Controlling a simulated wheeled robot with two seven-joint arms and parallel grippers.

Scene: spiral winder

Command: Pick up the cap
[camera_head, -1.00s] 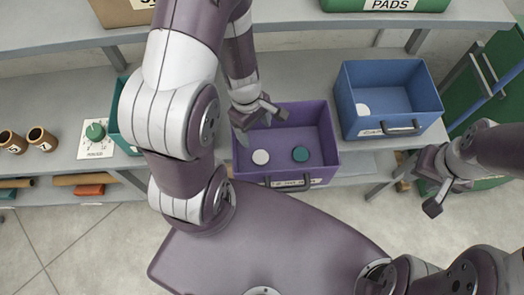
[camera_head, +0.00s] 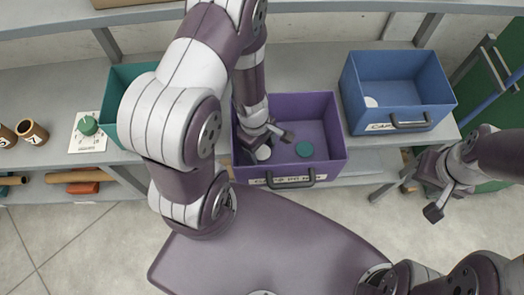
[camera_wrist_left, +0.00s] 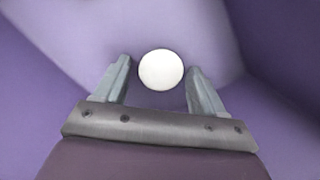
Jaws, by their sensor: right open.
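A white round cap (camera_head: 263,153) lies on the floor of the purple bin (camera_head: 333,168). A teal cap (camera_head: 304,149) lies to its right in the same bin. My left gripper (camera_head: 268,145) reaches down into the purple bin just above the white cap. In the left wrist view, the two fingers stand apart with the white cap (camera_wrist_left: 160,69) seen between their tips, not touching it. My right gripper (camera_head: 430,190) is open and empty at the right, in front of the blue bin.
A blue bin (camera_head: 440,92) to the right holds another white disc (camera_head: 371,102). A teal bin (camera_head: 122,78) stands left, partly behind my left arm. The purple bin's walls surround my left gripper.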

